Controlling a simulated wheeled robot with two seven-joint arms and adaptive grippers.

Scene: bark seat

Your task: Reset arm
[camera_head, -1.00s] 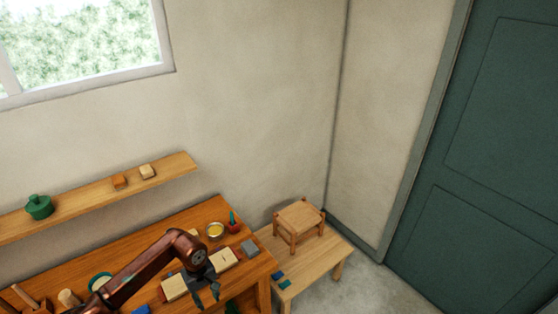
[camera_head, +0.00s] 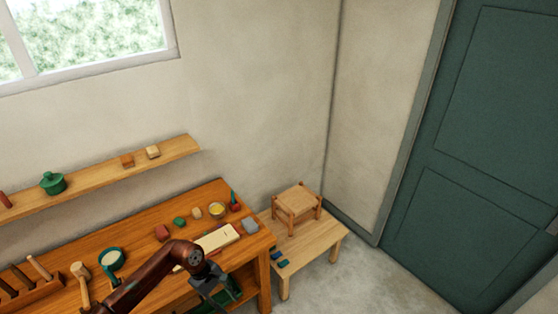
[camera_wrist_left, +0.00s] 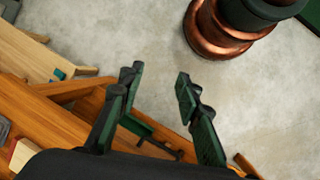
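My left arm comes in from the lower left in the head view, bent over the front of the workbench (camera_head: 150,215). My left gripper (camera_head: 214,300) hangs down at the bench's front edge. In the left wrist view my left gripper (camera_wrist_left: 155,95) has its two dark green fingers spread apart, with nothing between them but grey floor beyond. My right arm and gripper are not in view.
A pale board (camera_head: 220,237), small blocks, a yellow bowl (camera_head: 217,210) and a mallet (camera_head: 80,275) lie on the bench. A low table (camera_head: 312,240) with a small woven stool (camera_head: 297,200) stands right of it. A shelf (camera_head: 100,180) runs above. Floor (camera_head: 370,280) at right is clear.

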